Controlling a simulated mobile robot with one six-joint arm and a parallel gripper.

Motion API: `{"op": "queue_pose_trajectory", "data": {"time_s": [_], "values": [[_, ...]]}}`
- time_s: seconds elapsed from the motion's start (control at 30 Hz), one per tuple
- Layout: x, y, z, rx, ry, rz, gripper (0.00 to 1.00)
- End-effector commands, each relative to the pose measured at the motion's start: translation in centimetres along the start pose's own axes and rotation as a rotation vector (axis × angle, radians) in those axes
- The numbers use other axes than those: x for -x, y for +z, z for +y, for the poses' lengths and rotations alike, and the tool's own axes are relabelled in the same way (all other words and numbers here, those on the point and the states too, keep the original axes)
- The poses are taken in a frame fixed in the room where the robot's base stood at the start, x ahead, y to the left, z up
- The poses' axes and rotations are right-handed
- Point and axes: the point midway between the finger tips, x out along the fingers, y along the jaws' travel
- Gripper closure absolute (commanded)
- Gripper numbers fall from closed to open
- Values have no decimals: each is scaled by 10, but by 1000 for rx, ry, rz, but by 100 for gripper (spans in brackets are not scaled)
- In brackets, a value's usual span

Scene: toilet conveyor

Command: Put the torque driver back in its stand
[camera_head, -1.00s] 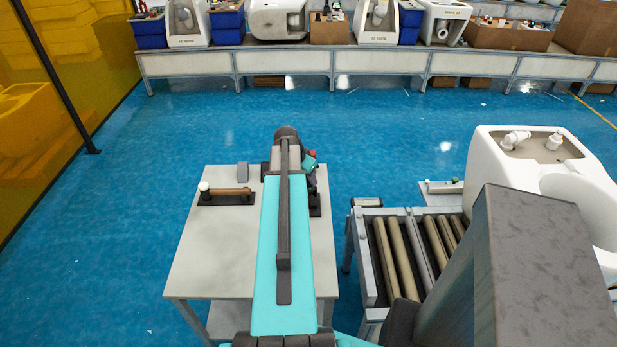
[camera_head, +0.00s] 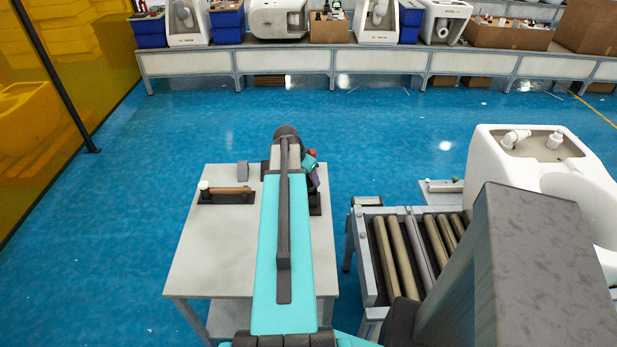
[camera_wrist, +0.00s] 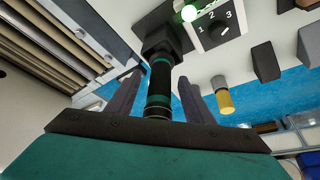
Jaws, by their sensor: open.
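The torque driver, a dark cylinder with teal bands (camera_wrist: 159,88), shows in the wrist view between the two fingers of my gripper (camera_wrist: 160,78). The fingers are apart, with a visible gap on each side of it. Its far end meets a black block, the stand (camera_wrist: 160,36); how deep it sits is hidden. In the head view, my arm covers the driver and most of the gripper; part of a purple finger (camera_head: 314,179) shows at the right of the arm, above a dark base on the table.
A pale table (camera_head: 215,245) carries a brown-handled tool (camera_head: 228,190) in a dark rack at left. A roller conveyor (camera_head: 395,255) with a white toilet (camera_head: 600,205) stands at right. The wrist view shows a 1-2-3 selector panel (camera_wrist: 216,27), green light (camera_wrist: 188,13) and yellow-tipped cylinder (camera_wrist: 224,98) nearby.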

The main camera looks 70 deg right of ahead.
Motion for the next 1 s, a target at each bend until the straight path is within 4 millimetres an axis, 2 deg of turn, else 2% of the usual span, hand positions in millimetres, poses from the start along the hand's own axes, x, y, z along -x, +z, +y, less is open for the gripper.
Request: {"op": "queue_pose_trajectory", "data": {"time_s": [0.27, 1.0], "values": [[20, 0, 0, 1, -2, 2, 53], [105, 0, 0, 0, -2, 3, 53]]}}
